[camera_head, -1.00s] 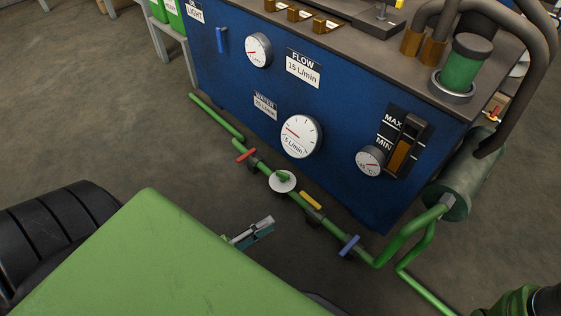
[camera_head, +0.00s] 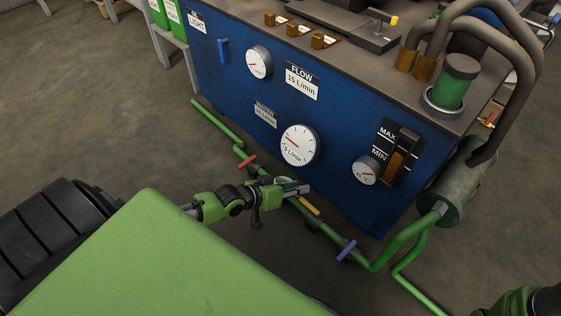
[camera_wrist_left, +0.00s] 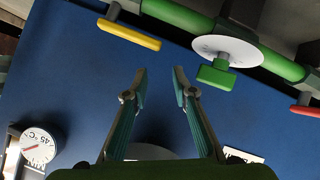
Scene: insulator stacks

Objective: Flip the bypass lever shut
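Several coloured levers sit along the green floor pipe (camera_head: 382,256) in front of the blue machine: a red lever (camera_head: 247,161), a yellow lever (camera_head: 309,206) and a blue lever (camera_head: 346,250). No label shows which is the bypass lever. My left gripper (camera_head: 302,188) is over the pipe, hiding the valve between red and yellow. In the left wrist view the gripper (camera_wrist_left: 159,76) is open and empty. There the green lever (camera_wrist_left: 216,74) on its white disc (camera_wrist_left: 227,49) is right of the fingertips. The yellow lever (camera_wrist_left: 129,35) is beyond them, upper left. My right gripper is out of view.
The blue machine (camera_head: 230,90) stands close behind the pipe, with gauges, a panel lever (camera_head: 222,50) and a level slider (camera_head: 400,158). A grey-green cylinder (camera_head: 446,190) and hoses stand at its right. Open floor (camera_head: 90,120) lies left.

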